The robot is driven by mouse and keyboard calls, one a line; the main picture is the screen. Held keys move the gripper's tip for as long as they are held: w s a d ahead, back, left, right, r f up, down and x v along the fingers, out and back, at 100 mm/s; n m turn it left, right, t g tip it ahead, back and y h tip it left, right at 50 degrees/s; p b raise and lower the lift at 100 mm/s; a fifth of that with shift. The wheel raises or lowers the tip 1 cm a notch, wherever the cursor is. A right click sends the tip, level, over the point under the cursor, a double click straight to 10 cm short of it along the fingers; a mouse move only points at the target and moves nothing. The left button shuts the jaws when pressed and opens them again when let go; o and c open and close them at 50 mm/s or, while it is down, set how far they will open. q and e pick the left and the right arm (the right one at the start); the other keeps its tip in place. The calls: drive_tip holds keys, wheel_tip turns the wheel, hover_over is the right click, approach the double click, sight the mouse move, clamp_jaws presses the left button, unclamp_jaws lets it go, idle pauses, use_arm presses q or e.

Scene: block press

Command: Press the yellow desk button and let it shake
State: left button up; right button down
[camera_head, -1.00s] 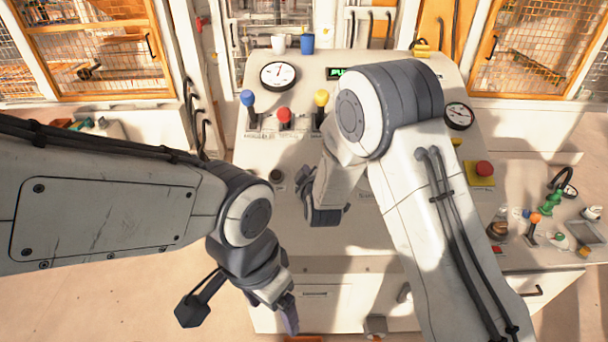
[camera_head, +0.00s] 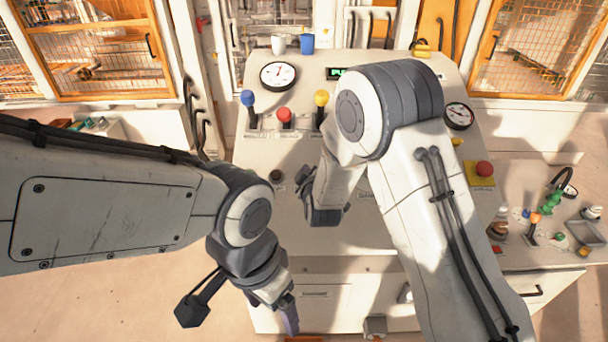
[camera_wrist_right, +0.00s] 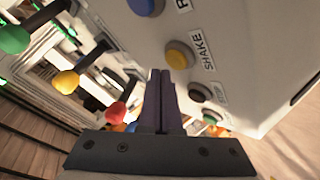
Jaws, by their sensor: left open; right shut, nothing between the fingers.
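In the right wrist view, a round yellow button (camera_wrist_right: 180,55) sits on a light panel beside a label reading SHAKE (camera_wrist_right: 203,50). My right gripper (camera_wrist_right: 160,75) is shut and empty, with its fingertips just below the yellow button in that view. I cannot tell whether they touch it. In the head view my right gripper (camera_head: 324,205) is over the desk panel (camera_head: 290,235), and my right arm hides the button there. My left gripper (camera_head: 240,315) is open and empty in front of the desk's front edge.
Blue (camera_head: 248,98), red (camera_head: 285,115) and yellow (camera_head: 321,98) knobbed levers stand at the back of the panel. A blue button (camera_wrist_right: 145,5) and a dark button (camera_wrist_right: 199,91) flank the yellow one. A red button on a yellow base (camera_head: 484,169) is at right.

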drive_tip(key=shift+f, duration=0.1)
drive_tip(key=shift+w+f+b, duration=0.2)
drive_tip(key=shift+f+b, duration=0.1)
drive_tip(key=shift+b, duration=0.2)
drive_tip(key=shift+w+f+b, duration=0.15)
drive_tip(key=shift+f+b, duration=0.3)
idle(0.6)
drive_tip(key=shift+r, duration=0.1)
idle(0.3)
drive_tip(key=shift+s+r+p, duration=0.35)
drive_tip(key=shift+r+p, duration=0.15)
drive_tip(key=shift+r, duration=0.2)
drive_tip(key=shift+r, duration=0.1)
drive_tip(key=r+p, duration=0.1)
drive_tip(key=s+r+p, duration=0.1)
drive_tip(key=r, duration=0.1)
drive_tip(key=s+r+p, duration=0.1)
drive_tip(key=shift+r, duration=0.2)
